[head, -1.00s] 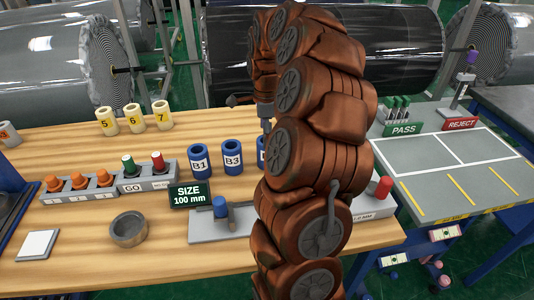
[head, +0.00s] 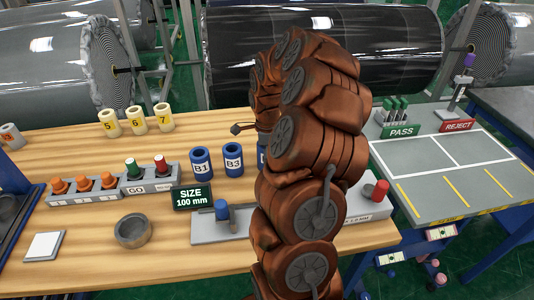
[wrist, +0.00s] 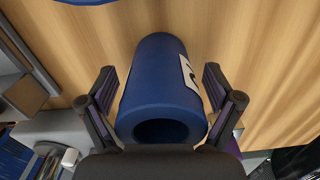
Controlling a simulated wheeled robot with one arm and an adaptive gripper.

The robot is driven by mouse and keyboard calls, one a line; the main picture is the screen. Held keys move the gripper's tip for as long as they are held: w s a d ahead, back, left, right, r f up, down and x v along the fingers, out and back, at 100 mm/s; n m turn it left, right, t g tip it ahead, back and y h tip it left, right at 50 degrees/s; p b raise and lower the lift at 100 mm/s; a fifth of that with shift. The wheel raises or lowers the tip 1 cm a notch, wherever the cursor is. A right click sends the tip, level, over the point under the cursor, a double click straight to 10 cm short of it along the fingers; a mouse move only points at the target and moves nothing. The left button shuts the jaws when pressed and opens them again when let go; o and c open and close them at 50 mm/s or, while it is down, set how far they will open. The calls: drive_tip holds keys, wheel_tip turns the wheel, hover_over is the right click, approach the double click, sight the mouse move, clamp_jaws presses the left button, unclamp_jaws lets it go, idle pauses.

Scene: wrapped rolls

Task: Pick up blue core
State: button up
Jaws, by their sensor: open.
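Blue hollow cores stand upright on the wooden table: B1 (head: 201,163), B3 (head: 234,159), and a third (head: 262,154), mostly hidden behind my arm in the head view. In the wrist view, one blue core (wrist: 160,85) with a white label on its side lies between the fingers of my gripper (wrist: 160,74). The fingers are open, one on each side of it, with a gap showing on both sides. In the head view my arm hides the gripper.
A SIZE 100 mm sign (head: 192,197) and a grey fixture (head: 222,230) with a blue piece stand in front of the cores. Yellow rolls (head: 136,121) stand behind. A grey ring (head: 134,231) sits at front left. The PASS/REJECT table (head: 450,165) is at right.

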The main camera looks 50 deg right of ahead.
drive_tip(key=shift+c, duration=0.2)
drive_tip(key=c, duration=1)
drive_tip(key=shift+c, duration=0.2)
